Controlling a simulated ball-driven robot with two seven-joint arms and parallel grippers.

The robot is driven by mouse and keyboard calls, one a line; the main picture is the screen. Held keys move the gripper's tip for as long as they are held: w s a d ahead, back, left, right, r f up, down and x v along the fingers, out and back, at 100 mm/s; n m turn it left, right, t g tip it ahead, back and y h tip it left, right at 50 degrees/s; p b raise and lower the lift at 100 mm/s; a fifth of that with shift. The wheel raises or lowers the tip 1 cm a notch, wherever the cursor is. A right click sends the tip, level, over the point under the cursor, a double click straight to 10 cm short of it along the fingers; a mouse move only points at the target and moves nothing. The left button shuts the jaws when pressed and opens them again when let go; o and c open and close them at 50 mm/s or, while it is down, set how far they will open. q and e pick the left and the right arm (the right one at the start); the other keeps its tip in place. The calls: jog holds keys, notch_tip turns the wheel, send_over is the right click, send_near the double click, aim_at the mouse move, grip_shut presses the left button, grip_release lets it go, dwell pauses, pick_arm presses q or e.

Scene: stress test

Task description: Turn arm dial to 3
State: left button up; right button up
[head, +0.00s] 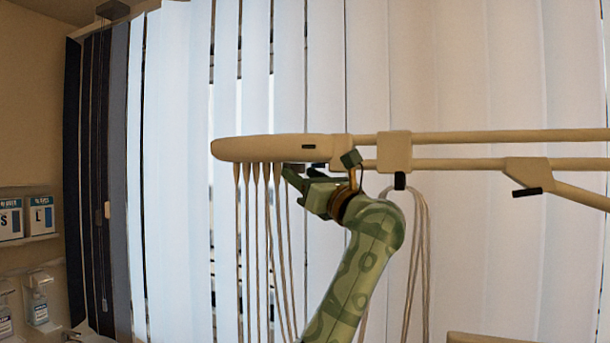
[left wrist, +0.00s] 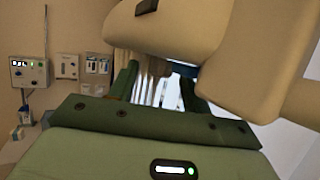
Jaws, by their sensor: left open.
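A beige dental unit arm runs across the head view, with a rounded head (head: 270,148) at its left end and a joint block (head: 394,151) further right. A dark knob (head: 400,181) hangs under the block and a black lever (head: 527,191) sits further right. I cannot tell which part is the dial, and no numbers are readable on the arm. My green left gripper (head: 302,178) is just under the rounded head. In the left wrist view the gripper (left wrist: 160,86) is open, with a dark blue part (left wrist: 184,70) beyond its fingers. Contact cannot be told.
Several thin hoses (head: 257,250) hang from the head beside my gripper, and looped cables (head: 419,250) hang to its right. Vertical blinds (head: 480,70) fill the back. Shelves with boxes (head: 40,215) and a dispenser (head: 38,300) are at the left wall.

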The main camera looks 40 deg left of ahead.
pick_arm(q)
jog(key=c, duration=1)
jog(key=shift+s+a+m+t+h+b, duration=0.15)
jog(key=shift+m+t+h+b, duration=0.4)
jog(key=shift+t, duration=0.8)
jog(key=shift+s+d+m+t+h+b, duration=0.15)
jog(key=shift+m+t+h, duration=0.45)
jog(key=shift+m+t, duration=0.6)
jog(key=shift+s+a+m+t+h+b, duration=0.15)
jog(key=shift+m+t+h+b, duration=0.35)
jog(key=shift+t, duration=1.05)
jog(key=o, duration=1)
jog(key=shift+w+d, duration=0.2)
jog(key=shift+s, duration=0.1)
